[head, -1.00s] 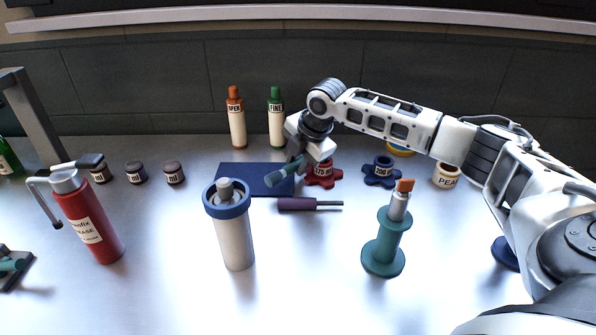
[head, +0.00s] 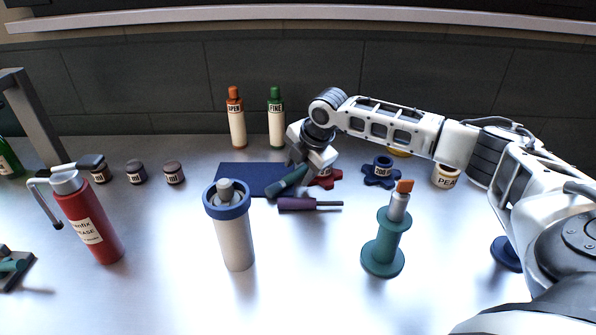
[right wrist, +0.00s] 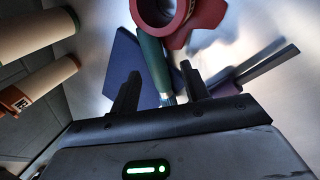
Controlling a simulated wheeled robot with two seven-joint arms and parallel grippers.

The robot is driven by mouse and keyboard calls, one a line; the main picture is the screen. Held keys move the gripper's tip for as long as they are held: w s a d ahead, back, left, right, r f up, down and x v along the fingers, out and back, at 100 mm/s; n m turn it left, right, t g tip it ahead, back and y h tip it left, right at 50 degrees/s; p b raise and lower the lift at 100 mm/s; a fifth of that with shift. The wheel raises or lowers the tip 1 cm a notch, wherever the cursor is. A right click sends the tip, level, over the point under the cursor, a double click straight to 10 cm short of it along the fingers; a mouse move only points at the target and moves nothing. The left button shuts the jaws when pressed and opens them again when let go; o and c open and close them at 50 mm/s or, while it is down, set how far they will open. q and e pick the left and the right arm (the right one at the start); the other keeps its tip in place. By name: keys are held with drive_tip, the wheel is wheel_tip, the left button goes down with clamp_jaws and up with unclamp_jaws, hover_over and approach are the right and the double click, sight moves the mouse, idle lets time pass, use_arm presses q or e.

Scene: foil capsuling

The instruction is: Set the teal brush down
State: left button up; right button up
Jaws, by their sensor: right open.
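The teal brush (head: 287,183) is at the right edge of the dark blue mat (head: 234,174), beside the red star-shaped knob. In the right wrist view its teal handle (right wrist: 154,58) points away from me, and its bristle end is near the palm. My right gripper (head: 300,164) is at the brush. In the right wrist view its two fingers (right wrist: 161,80) stand apart on either side of the brush, with gaps showing. Whether the brush rests fully flat is hard to tell. My left gripper is not in view.
A purple-handled tool (head: 297,204) lies just in front of the brush. The red knob (head: 325,178) and a blue knob (head: 381,172) are to the right. A white canister (head: 234,240) and a teal spool stand (head: 382,245) stand nearer. Orange-topped (head: 237,125) and green-topped (head: 276,125) bottles stand behind.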

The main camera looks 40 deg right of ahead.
sight(291, 173)
drive_tip(key=v, duration=1)
drive_tip(key=shift+r, duration=0.2)
drive_tip(key=shift+f, duration=0.1)
drive_tip(key=x, duration=1.1)
drive_tip(key=shift+f, duration=0.15)
drive_tip(key=shift+w, duration=0.2)
drive_tip(key=r, duration=0.3)
drive_tip(key=shift+s+a+r, duration=0.2)
drive_tip(key=shift+s, duration=0.15)
drive_tip(key=shift+s+a+r, duration=0.15)
drive_tip(key=shift+s+r, duration=0.05)
drive_tip(key=shift+r, duration=0.1)
